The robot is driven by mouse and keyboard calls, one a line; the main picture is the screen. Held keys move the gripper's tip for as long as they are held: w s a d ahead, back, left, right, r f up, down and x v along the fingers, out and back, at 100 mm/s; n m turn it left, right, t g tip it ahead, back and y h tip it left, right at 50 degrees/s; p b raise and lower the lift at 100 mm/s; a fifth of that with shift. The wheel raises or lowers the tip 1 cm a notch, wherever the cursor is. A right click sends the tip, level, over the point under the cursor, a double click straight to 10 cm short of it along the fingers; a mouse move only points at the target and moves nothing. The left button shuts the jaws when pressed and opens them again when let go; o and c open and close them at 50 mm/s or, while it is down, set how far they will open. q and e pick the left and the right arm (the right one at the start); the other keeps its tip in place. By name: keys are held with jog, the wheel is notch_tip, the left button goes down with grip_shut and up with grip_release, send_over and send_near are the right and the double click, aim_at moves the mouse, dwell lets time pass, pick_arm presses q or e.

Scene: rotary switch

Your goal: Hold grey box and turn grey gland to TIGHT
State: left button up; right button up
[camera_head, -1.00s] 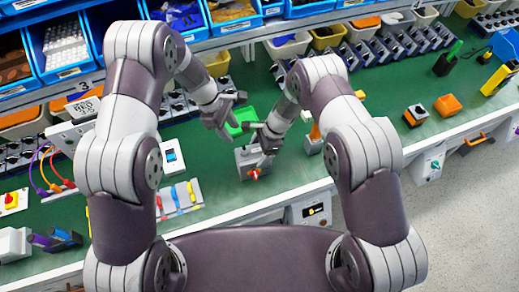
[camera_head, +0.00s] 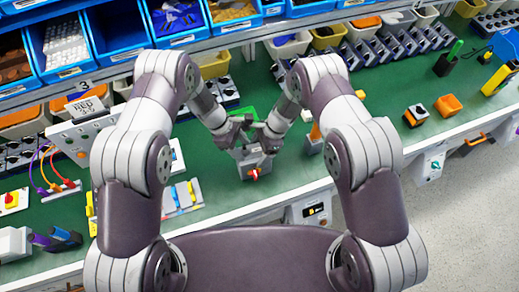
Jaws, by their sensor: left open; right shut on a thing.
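The grey box (camera_head: 244,168) stands on the green bench top, in the middle of the view, with a red part (camera_head: 253,173) on its front side. My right gripper (camera_head: 266,144) comes down from the right and is shut on the grey box. My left gripper (camera_head: 241,134) is open, just above and behind the box, close to my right gripper. The grey gland is too small and too covered by the grippers to make out. Whether the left fingers touch it I cannot tell.
A green piece (camera_head: 243,113) lies behind the grippers. An orange-handled item (camera_head: 315,138) stands to the right of the box. A rack with coloured pieces (camera_head: 181,196) is at the left. The bench's front edge is close below the box. Blue bins line the back.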

pick_arm(q)
grip_shut()
jog(key=m+g, duration=0.1)
jog(key=m, duration=0.2)
jog(key=shift+y, duration=0.3)
jog(key=m+g, duration=0.1)
jog(key=m, duration=0.1)
jog(key=m+g+y, duration=0.1)
jog(key=m, duration=0.2)
jog(key=shift+y, duration=0.3)
jog(key=shift+o, duration=0.2)
grip_release()
jog(key=shift+s+a, duration=0.1)
jog(key=shift+s, duration=0.05)
